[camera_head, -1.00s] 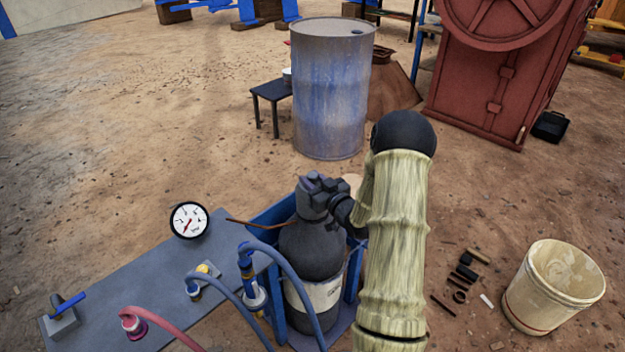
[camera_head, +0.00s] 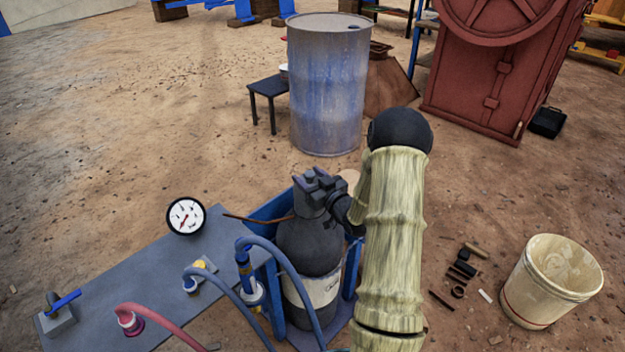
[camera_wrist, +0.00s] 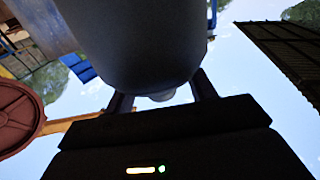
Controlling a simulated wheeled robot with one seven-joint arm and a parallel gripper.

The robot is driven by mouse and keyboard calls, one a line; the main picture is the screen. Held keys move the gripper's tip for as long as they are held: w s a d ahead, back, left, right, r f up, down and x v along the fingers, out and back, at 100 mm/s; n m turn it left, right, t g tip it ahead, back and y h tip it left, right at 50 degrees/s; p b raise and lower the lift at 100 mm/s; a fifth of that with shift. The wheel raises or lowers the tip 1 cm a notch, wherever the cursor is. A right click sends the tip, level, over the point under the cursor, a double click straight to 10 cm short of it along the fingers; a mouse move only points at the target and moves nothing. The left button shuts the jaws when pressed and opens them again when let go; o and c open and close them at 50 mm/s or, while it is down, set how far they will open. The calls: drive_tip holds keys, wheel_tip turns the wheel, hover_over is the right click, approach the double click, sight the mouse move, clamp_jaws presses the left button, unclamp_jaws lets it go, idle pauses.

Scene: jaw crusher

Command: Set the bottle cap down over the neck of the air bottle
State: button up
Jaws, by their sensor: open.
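The air bottle (camera_head: 308,247) stands upright in a blue frame, dark and rounded at the shoulder, with a pale band lower down. The grey bottle cap (camera_head: 307,205) sits upright over its top, covering the neck. I cannot tell whether it is fully seated. My gripper (camera_head: 313,184) is open, its fingers to either side of the cap's upper end. In the wrist view, a large dark rounded body, apparently the cap (camera_wrist: 140,45), fills the upper middle, with the fingers below and to either side. The neck is hidden.
A grey bench (camera_head: 130,285) at left holds a pressure gauge (camera_head: 186,216), a blue-handled valve (camera_head: 62,310) and hoses. Blue hoses arch close in front of the bottle. A blue drum (camera_head: 328,90) stands behind. A bucket (camera_head: 552,280) and small parts lie right.

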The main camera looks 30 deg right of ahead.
drive_tip(key=s+d, duration=0.2)
drive_tip(key=s, duration=1.5)
drive_tip(key=shift+d, duration=0.35)
drive_tip(key=w+a+f+g+h, duration=0.1)
drive_tip(key=w+a+g+h, duration=0.25)
drive_tip(key=a+g, duration=0.35)
drive_tip(key=s+a+r+m+g, duration=0.2)
drive_tip(key=s+a+r+g, duration=0.2)
drive_tip(key=s+a+g, duration=0.7)
wheel_tip(320, 180, up, 24)
drive_tip(key=s+a+t+p, duration=0.2)
drive_tip(key=p, duration=2.1)
drive_tip(key=shift+s+a+f+t+y+p, duration=0.15)
drive_tip(key=shift+s+a+t+y+p, duration=0.1)
drive_tip(key=shift+t+y+p, duration=0.15)
